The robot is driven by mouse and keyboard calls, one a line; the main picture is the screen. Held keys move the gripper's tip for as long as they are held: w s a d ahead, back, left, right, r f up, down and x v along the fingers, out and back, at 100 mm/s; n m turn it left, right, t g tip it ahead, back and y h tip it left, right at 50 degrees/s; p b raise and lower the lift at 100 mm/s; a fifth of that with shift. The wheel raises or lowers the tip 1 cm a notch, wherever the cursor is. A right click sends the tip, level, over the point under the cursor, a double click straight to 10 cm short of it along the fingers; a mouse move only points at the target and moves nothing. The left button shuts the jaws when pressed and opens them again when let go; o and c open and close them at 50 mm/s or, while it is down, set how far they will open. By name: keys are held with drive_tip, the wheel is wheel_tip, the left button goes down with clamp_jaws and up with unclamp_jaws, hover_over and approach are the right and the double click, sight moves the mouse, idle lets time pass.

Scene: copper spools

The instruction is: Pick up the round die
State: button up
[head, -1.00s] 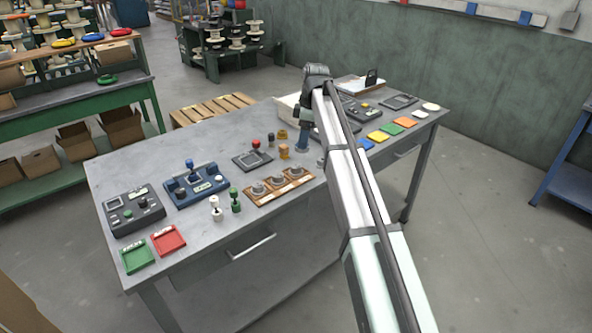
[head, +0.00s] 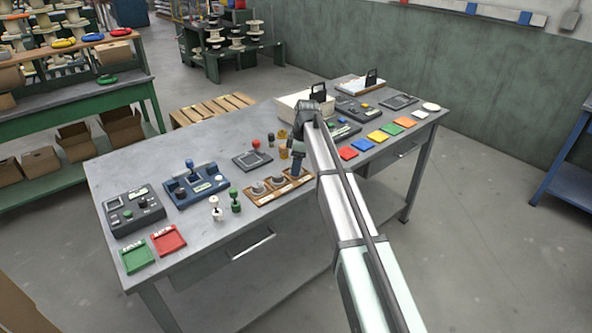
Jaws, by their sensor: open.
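A wooden tray (head: 265,195) lies near the front edge of the workbench and holds round grey pieces in a row. The left round piece (head: 259,189) and the middle round piece (head: 277,183) show plainly. I cannot tell for sure which piece is the round die. My gripper (head: 295,176) points down at the right end of the tray, over or just behind its right place. It is open. The gripper covers most of that place, so I cannot see whether it touches anything. The gap between the fingers is too small to make out.
Brass cylinders (head: 283,152) and a dark pad with a red knob (head: 254,158) stand just behind the tray. Green and white stamps (head: 235,202) stand to its left. Coloured tiles (head: 377,137) lie to the right. The bench's left back is clear.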

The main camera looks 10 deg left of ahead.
drive_tip(key=shift+f, duration=0.3)
clamp_jaws()
idle(0.5)
